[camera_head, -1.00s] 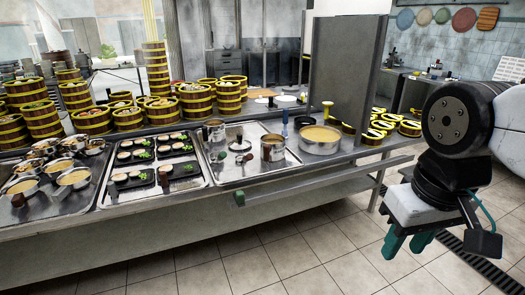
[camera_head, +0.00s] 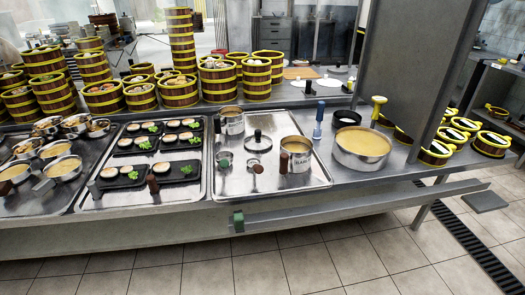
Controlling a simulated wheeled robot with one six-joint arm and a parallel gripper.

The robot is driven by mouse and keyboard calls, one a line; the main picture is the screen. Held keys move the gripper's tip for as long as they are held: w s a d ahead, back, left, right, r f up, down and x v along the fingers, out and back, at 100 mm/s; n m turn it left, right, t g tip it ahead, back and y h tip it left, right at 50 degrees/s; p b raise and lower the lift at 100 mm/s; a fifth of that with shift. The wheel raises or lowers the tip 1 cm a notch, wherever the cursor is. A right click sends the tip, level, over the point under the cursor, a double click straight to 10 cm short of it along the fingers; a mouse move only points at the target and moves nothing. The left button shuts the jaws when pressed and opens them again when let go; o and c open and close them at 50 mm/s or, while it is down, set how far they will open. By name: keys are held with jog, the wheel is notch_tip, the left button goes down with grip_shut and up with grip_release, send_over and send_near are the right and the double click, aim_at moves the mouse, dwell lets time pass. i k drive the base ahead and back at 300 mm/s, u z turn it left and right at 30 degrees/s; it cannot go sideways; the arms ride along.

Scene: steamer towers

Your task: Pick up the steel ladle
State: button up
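A small steel utensil with a brown handle end (camera_head: 254,172), which looks like the steel ladle, lies on the right steel tray (camera_head: 230,188). It is small here, and I cannot be sure of its exact shape. It lies left of a steel pot with a brown handle (camera_head: 298,158) and below a round lid with a black knob (camera_head: 258,141). A small item with a green part (camera_head: 224,160) lies to its left. My gripper is not in view, so what it holds cannot be seen.
A wide pan of yellow liquid (camera_head: 362,148) stands right of the tray, near a blue-handled tool (camera_head: 319,120) and a yellow tool (camera_head: 377,108). A grey upright panel (camera_head: 412,65) rises behind. Bamboo steamers (camera_head: 257,78) line the back. A rail (camera_head: 340,208) runs along the counter front.

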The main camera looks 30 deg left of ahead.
aim_at(224, 160)
jog(key=u, duration=0.15)
jog(key=i, duration=0.7)
jog(key=u, duration=1)
jog(key=i, duration=0.35)
jog(key=u, duration=0.3)
